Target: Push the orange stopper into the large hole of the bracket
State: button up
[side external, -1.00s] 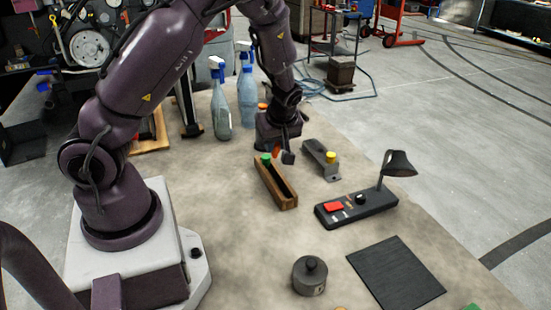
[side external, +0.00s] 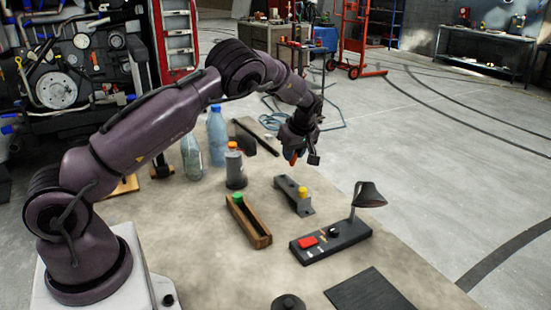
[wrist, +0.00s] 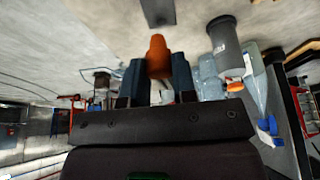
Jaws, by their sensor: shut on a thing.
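My gripper (side external: 300,158) is shut on the orange stopper (side external: 293,158) and holds it in the air, above and behind the far end of the grey bracket (side external: 286,188). In the wrist view the orange stopper (wrist: 158,52) stands out between the two fingers, and a dark grey piece, likely the bracket (wrist: 158,12), lies beyond its tip with a gap between. A yellow stopper (side external: 303,192) sits at the bracket's near end. The large hole cannot be made out in either view.
A wooden box (side external: 258,234) with a green stopper (side external: 238,198) lies left of the bracket. A control box (side external: 330,242) with a lamp (side external: 369,194) is in front, right.

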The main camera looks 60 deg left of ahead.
jog(key=shift+d+r, duration=0.1)
jog(key=shift+d, duration=0.05)
jog(key=shift+f, duration=0.2)
send_over(290, 184)
jog(key=d, duration=0.1)
jog(key=shift+d+f, duration=0.15)
jog(key=shift+f, duration=2.9)
jog(key=shift+f, duration=0.75)
jog(key=o, duration=1.4)
jog(key=shift+o, duration=0.2)
jog(key=shift+r, duration=3.05)
jog(key=shift+c, duration=0.5)
